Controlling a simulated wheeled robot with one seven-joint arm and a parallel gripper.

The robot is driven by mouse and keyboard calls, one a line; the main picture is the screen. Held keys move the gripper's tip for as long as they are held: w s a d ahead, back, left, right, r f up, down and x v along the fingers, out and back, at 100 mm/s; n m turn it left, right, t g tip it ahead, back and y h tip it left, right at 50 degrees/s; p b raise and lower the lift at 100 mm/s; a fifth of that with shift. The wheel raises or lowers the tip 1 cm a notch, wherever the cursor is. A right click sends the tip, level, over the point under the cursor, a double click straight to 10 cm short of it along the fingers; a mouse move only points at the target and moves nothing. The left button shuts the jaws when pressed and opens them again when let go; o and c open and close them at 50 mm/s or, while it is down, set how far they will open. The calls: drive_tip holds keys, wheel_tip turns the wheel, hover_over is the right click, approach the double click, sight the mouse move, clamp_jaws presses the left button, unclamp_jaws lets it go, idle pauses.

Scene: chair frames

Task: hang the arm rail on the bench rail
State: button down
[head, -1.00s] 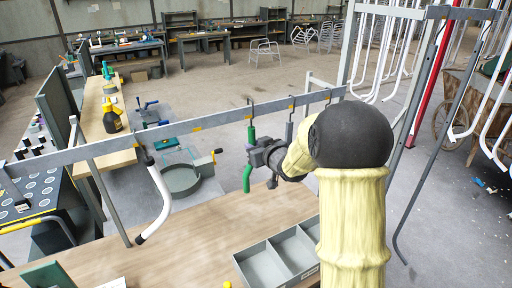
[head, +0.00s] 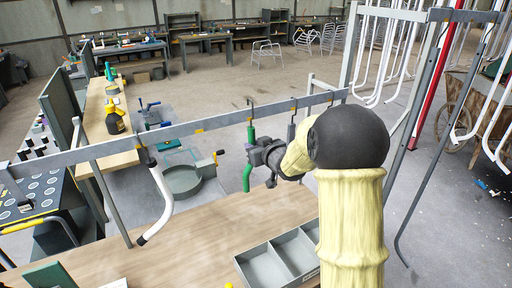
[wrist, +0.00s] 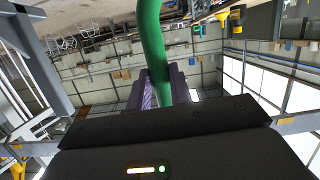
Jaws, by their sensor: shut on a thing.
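The arm rail, a green bent tube (head: 247,178), stands roughly upright in the head view, just below the bench rail. My gripper (head: 262,155) is shut on its middle. In the wrist view the green tube (wrist: 152,40) runs between the purple finger pads (wrist: 160,92). The bench rail (head: 190,127) is a long grey bar with orange marks above the workbench. A dark hook (head: 250,103) shows at the rail directly above the tube's upper end. I cannot tell whether the tube's end hangs on it or is apart.
A white bent tube (head: 163,205) with dark ends hangs from the bench rail at left. The wooden bench top (head: 190,245) holds a grey divided tray (head: 262,268). A grey post (head: 425,90) and hanging white frames (head: 380,50) stand at right.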

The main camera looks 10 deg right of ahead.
drive_tip(key=shift+f+b, duration=1.05)
drive_tip(key=shift+f, duration=0.15)
idle(0.7)
drive_tip(key=c, duration=1.2)
unclamp_jaws()
drive_tip(key=shift+s+r, duration=0.1)
drive_tip(key=v, duration=0.7)
drive_tip(key=shift+s+d, duration=0.15)
drive_tip(key=shift+s, duration=0.25)
